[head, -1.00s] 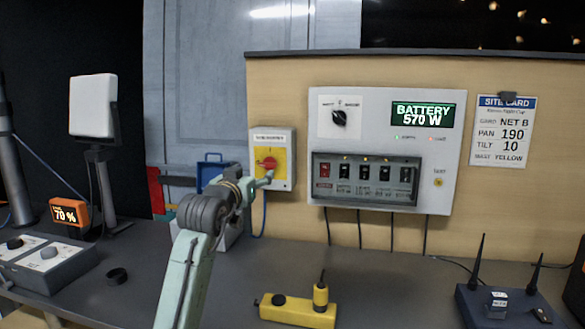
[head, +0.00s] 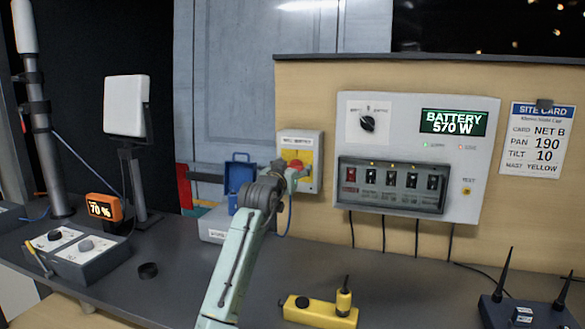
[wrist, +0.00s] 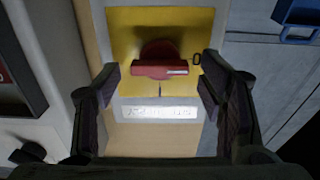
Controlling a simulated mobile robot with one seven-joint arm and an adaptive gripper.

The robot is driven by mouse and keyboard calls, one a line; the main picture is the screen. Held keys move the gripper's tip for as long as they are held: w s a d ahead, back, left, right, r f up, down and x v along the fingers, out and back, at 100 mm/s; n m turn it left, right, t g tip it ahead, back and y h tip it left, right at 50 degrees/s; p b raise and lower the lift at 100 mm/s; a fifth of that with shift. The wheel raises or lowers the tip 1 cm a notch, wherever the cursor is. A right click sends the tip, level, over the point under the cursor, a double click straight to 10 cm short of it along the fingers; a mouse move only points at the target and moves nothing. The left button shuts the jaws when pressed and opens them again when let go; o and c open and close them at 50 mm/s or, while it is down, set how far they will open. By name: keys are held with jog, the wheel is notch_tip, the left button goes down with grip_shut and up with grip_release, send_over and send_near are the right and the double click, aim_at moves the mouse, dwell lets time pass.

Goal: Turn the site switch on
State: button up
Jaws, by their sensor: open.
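The site switch (head: 314,180) is a pale wall box with a yellow plate and a red rotary handle, left of the large panel. My gripper (wrist: 160,84) is open and empty. Its fingers stand on either side of the handle, apart from it in the picture; the exact depth gap is hard to tell. In the head view, my wrist hides part of the switch box. The label plate (wrist: 160,112) is too blurred to read.
A power panel (head: 468,149) with a knob, breakers and a "BATTERY 570 W" display is right of the switch. A blue padlock-like item (head: 240,171) is left of it. A yellow device (head: 318,313) lies on the dark bench (head: 400,270).

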jog(key=c, duration=1.2)
jog(key=shift+o, duration=0.2)
jog(key=shift+m, duration=0.4)
jog(key=m, duration=0.3)
jog(key=shift+d+m+b, duration=0.1)
jog(key=shift+m+b, duration=0.25)
jog(key=shift+m, duration=0.05)
jog(key=m, duration=0.8)
jog(key=m+b, duration=0.1)
jog(key=m, duration=0.4)
jog(key=shift+s+d+f, duration=0.1)
jog(key=shift+d+f, duration=0.05)
jog(key=shift+f, duration=0.1)
jog(key=shift+m, duration=0.3)
